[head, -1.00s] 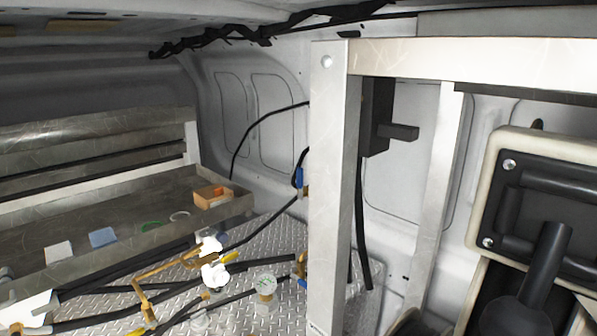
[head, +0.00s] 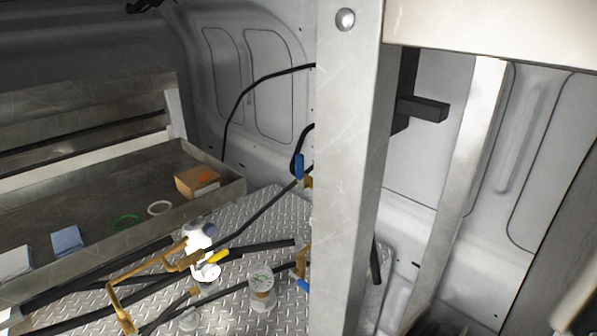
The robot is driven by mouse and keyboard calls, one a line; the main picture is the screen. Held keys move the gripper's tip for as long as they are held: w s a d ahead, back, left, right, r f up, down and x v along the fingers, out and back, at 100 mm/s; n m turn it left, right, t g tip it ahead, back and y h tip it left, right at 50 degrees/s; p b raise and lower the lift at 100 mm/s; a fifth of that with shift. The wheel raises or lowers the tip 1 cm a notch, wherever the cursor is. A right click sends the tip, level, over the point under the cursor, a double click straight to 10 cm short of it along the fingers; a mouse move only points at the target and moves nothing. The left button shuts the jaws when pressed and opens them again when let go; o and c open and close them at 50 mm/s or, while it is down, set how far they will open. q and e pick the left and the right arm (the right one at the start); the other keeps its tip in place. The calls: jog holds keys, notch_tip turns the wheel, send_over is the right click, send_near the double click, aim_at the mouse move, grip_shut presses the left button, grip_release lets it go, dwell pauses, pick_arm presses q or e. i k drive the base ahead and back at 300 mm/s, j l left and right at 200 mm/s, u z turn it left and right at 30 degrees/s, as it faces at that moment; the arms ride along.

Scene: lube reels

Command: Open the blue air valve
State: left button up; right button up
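A small blue valve handle (head: 299,167) on a brass fitting (head: 308,182) shows at the left edge of the metal post, with a black hose running to it. A second brass fitting (head: 303,262) with a bit of blue (head: 304,284) sits lower at the same post edge. Both are partly hidden behind the post. I cannot tell from this view whether either valve is open or closed. Neither of my grippers shows in the head view.
An upright metal post (head: 350,200) stands close in front. A metal tray (head: 120,205) with a cardboard box (head: 196,182) is at left. Brass pipework (head: 165,262), a yellow handle (head: 217,257), black hoses and a clear filter bowl (head: 262,287) lie over the diamond-plate floor.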

aim_at(300, 158)
jog(key=k, duration=0.95)
